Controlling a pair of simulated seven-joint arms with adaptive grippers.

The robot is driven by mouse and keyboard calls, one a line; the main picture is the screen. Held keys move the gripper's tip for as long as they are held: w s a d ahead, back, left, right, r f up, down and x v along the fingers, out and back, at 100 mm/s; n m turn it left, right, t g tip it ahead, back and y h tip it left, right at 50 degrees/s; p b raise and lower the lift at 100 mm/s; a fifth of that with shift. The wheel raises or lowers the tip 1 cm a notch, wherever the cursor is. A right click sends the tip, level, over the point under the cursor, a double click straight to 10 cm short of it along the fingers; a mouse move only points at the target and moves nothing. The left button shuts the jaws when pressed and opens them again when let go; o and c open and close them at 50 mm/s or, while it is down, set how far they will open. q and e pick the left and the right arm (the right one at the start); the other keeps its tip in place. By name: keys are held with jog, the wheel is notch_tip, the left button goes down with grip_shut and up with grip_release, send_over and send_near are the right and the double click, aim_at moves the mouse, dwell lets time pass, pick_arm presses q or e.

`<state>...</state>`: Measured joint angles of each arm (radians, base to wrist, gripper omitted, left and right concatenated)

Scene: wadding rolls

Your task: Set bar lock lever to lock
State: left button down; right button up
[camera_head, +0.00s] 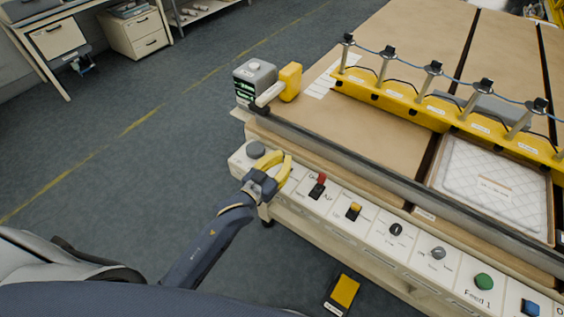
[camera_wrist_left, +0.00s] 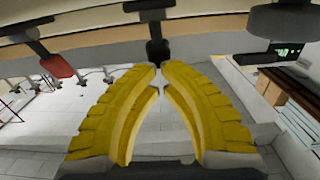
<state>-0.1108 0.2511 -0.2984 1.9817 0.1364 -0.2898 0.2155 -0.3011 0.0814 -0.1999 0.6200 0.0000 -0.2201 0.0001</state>
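My left gripper (camera_head: 280,168) is at the left end of the white control panel, between the round grey knob (camera_head: 255,149) and the red-tipped lever (camera_head: 319,182). In the left wrist view its yellow fingers (camera_wrist_left: 160,72) converge with a narrow gap between their tips. A dark-handled lever (camera_wrist_left: 155,45) stands right at these tips; I cannot tell whether they grip it. The gripper hides this lever in the head view. It is probably the bar lock lever, but I cannot read its label or setting. My right gripper is not in view.
Along the panel to the right are a yellow switch (camera_head: 354,210), a black knob (camera_head: 396,230), a green button (camera_head: 484,281) and a blue button (camera_head: 530,307). A grey display box (camera_head: 255,78) stands above the panel. A yellow pedal (camera_head: 343,291) lies on the floor.

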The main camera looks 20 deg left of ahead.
pick_arm(q)
jog(key=shift+w+d, duration=0.1)
jog(key=shift+w, duration=0.2)
dwell(0.4)
jog(key=s+a+r, duration=0.2)
jog(key=s, duration=0.4)
jog(key=s+a+r, duration=0.2)
jog(key=s, duration=0.4)
jog(key=shift+s+a+r, duration=0.25)
jog(key=shift+r, duration=0.05)
dwell(0.4)
